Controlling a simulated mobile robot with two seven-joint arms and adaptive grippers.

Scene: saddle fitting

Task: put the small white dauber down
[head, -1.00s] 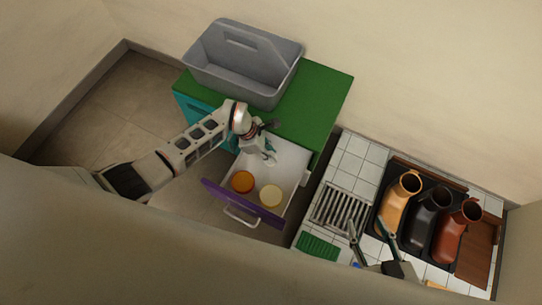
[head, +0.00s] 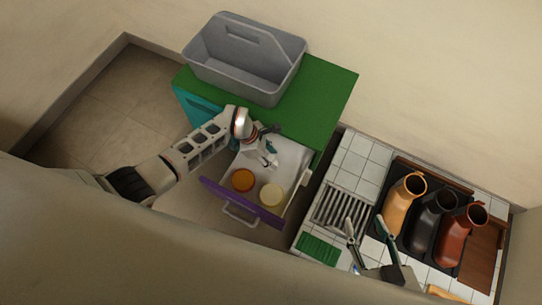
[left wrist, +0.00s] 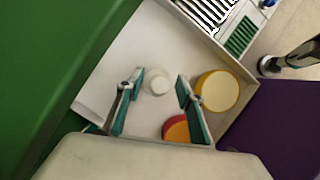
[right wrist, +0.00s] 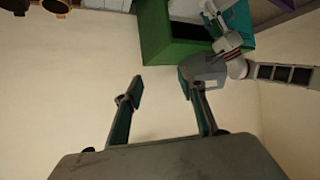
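The small white dauber (left wrist: 157,82) shows in the left wrist view as a round white shape against the white floor of the open drawer (left wrist: 100,88). It lies between the lines of my left gripper's fingers (left wrist: 157,98), with a gap to each finger. That gripper is open. In the head view my left gripper (head: 268,150) reaches down into the drawer (head: 292,158), and I cannot clearly pick out the dauber there. My right gripper (head: 370,236) is open over the tiled counter; its spread, empty fingers also show in the right wrist view (right wrist: 165,92).
An orange-lidded tin (head: 243,180) and a cream-lidded tin (head: 271,196) stand in the drawer near its purple front (head: 240,203). A grey tote (head: 245,58) sits on the green cabinet top (head: 325,90). A slatted rack (head: 342,205) and boot-like forms (head: 432,220) occupy the counter.

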